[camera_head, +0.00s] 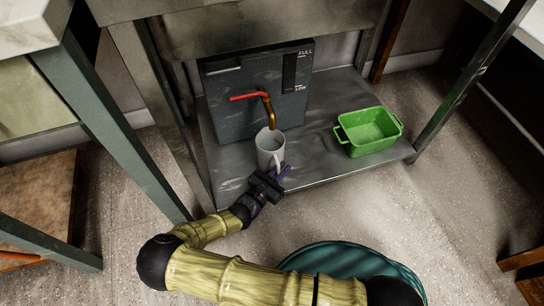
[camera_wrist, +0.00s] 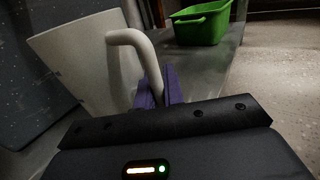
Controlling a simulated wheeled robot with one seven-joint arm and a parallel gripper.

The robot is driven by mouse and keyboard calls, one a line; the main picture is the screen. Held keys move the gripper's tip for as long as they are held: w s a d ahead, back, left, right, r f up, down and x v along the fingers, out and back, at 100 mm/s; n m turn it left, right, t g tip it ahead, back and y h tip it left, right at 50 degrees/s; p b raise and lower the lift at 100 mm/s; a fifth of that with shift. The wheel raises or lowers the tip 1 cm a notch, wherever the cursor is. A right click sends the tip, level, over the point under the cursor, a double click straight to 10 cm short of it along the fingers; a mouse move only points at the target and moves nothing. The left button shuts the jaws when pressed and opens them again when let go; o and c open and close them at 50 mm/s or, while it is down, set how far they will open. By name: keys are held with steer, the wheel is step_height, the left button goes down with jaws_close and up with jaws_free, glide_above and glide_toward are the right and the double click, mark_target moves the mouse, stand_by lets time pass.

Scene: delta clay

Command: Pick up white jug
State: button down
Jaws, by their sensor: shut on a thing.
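The white jug (camera_head: 269,150) stands upright on the low metal shelf (camera_head: 315,133), below the copper-coloured spout (camera_head: 269,114) of a dark tank. Its handle faces my gripper (camera_head: 281,174), which reaches in from the front. In the wrist view the jug (camera_wrist: 78,62) fills the left side, with its curved handle in the middle. The purple fingers of my gripper (camera_wrist: 158,90) are closed on the lower part of the handle. The fingertips are partly hidden behind the handle and the gripper body.
The dark tank (camera_head: 222,104) with a red lever (camera_head: 247,97) stands close behind the jug. A green tub (camera_head: 368,132) sits to the right on the shelf; it also shows in the wrist view (camera_wrist: 203,24). Metal table legs (camera_head: 470,82) flank the shelf. Bare shelf lies between jug and tub.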

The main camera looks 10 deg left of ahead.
steer(key=shift+r, duration=0.2)
steer(key=r+p+v, duration=0.3)
steer(key=p+v, duration=0.9)
steer(key=v, duration=0.6)
steer(key=shift+w+r, duration=0.1)
steer(key=shift+r, duration=0.1)
stand_by(0.4)
